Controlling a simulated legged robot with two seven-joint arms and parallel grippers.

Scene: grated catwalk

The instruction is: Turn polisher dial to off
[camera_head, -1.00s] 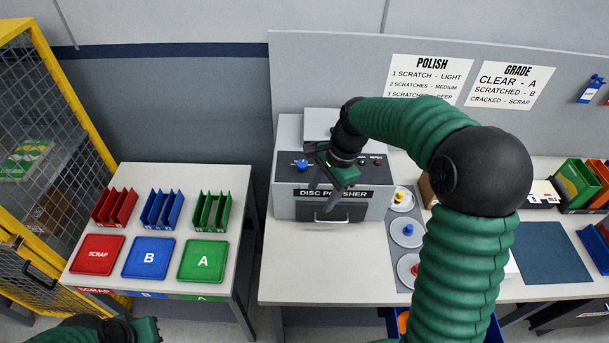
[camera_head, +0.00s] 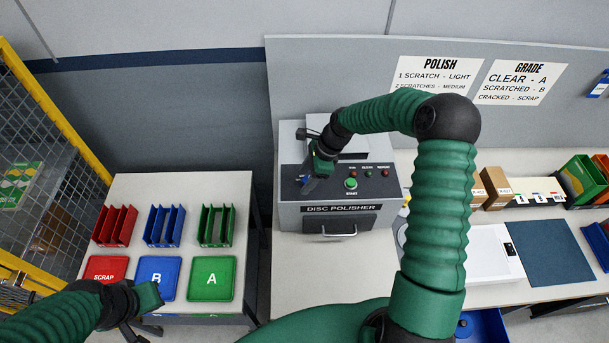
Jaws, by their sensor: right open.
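The disc polisher (camera_head: 290,215) is a grey box with a dark sloped control panel on the bench. Its panel shows a green start button (camera_head: 351,184) and small lamps. The blue dial (camera_head: 306,183) is at the panel's left and mostly hidden by my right gripper (camera_head: 310,180). That gripper is open, pointing down at the dial; whether its fingers touch the dial cannot be told. My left gripper (camera_head: 140,322) is low at the left, over the front of the side table; its fingers are only partly seen.
The side table (camera_head: 125,184) holds red, blue and green racks and matching trays marked SCRAP, B and A. A yellow cage (camera_head: 45,108) stands at left.

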